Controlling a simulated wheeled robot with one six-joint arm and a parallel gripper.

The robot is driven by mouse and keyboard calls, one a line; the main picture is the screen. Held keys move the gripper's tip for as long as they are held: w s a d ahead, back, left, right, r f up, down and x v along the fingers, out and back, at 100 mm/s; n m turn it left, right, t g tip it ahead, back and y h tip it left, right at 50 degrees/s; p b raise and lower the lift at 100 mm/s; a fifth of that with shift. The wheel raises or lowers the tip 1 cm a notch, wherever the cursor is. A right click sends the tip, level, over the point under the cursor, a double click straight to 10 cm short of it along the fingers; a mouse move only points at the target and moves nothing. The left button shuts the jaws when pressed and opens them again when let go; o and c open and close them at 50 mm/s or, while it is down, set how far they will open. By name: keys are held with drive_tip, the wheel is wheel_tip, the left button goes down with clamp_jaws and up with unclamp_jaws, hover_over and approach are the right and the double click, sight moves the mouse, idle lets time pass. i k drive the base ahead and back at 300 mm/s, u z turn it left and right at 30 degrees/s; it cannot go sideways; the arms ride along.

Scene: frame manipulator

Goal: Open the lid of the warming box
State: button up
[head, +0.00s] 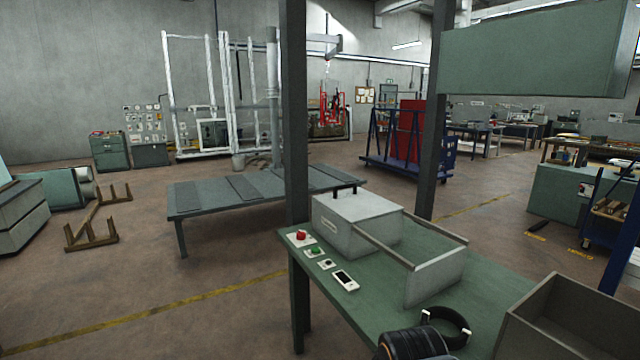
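The box that looks like the warming box (345,232) is a pale grey metal box on the green workbench, with a small label on its front side. Its flat lid (357,205) lies level on top and looks shut. A small dark handle-like part shows at the lid's back edge. Two rails run from the box toward the right to an upright pale panel (436,277). The space between the rails is open on top.
An open grey bin (575,320) stands right. A dark post rises beside the box.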

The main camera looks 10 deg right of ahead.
sight(356, 205)
drive_tip(key=u, duration=0.9)
drive_tip(key=i, duration=3.05)
drive_tip(key=z, duration=0.45)
